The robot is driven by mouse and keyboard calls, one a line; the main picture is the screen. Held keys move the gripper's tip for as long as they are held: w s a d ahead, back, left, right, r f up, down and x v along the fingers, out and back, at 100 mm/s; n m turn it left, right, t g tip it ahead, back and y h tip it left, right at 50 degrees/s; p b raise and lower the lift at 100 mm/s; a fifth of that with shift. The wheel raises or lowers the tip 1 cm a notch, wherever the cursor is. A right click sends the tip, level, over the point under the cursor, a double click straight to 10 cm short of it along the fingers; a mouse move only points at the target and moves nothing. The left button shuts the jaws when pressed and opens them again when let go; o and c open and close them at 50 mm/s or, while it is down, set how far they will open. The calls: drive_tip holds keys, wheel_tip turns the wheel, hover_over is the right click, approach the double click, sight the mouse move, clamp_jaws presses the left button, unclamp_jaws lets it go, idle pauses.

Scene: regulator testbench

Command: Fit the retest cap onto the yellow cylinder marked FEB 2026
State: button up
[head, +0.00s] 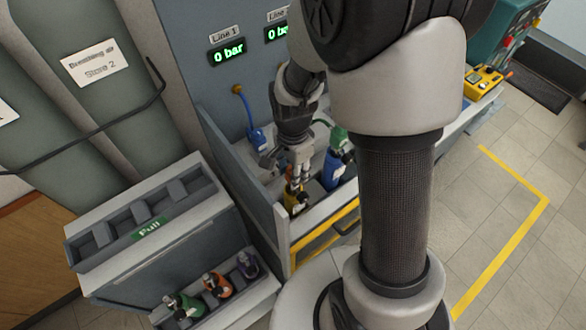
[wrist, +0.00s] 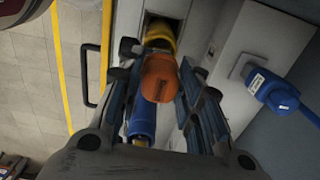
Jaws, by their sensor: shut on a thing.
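My gripper (head: 296,178) is over the test bench, pointing down. In the wrist view its fingers are closed around an orange rounded cap (wrist: 158,78), which I take for the retest cap. A yellow cylinder (wrist: 161,38) stands in a bay just beyond the cap in this view. The cylinder also shows below my fingers in the head view (head: 291,203). The cap overlaps it in the wrist view; I cannot tell whether they touch. No FEB 2026 marking is readable, and the cylinder's top is partly hidden.
A blue cylinder (head: 332,168) stands beside the yellow one and also shows in the wrist view (wrist: 142,122). A blue hose connector (wrist: 272,92) hangs by the bench wall. A rack (head: 203,305) with green, orange and purple-topped cylinders stands at the lower left. Two displays read 0 bar.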

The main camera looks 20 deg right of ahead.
drive_tip(key=shift+f+b, duration=0.7)
drive_tip(key=shift+f, duration=0.25)
drive_tip(key=o, duration=1.1)
drive_tip(key=shift+r, duration=0.1)
wheel_tip(320, 180, up, 12)
drive_tip(key=shift+f, duration=0.1)
idle(0.4)
drive_tip(key=s+r+n+t, duration=0.1)
drive_tip(key=s+r+n, duration=0.2)
drive_tip(key=s+n, duration=0.1)
drive_tip(key=s+r+n+t, duration=0.2)
drive_tip(key=s+r+n, duration=0.2)
drive_tip(key=s+n, duration=0.1)
drive_tip(key=s+r+n+t, duration=0.1)
drive_tip(key=s+r+n, duration=0.3)
drive_tip(key=s+n, duration=0.1)
drive_tip(key=shift+s+t, duration=0.3)
drive_tip(key=shift+s, duration=0.25)
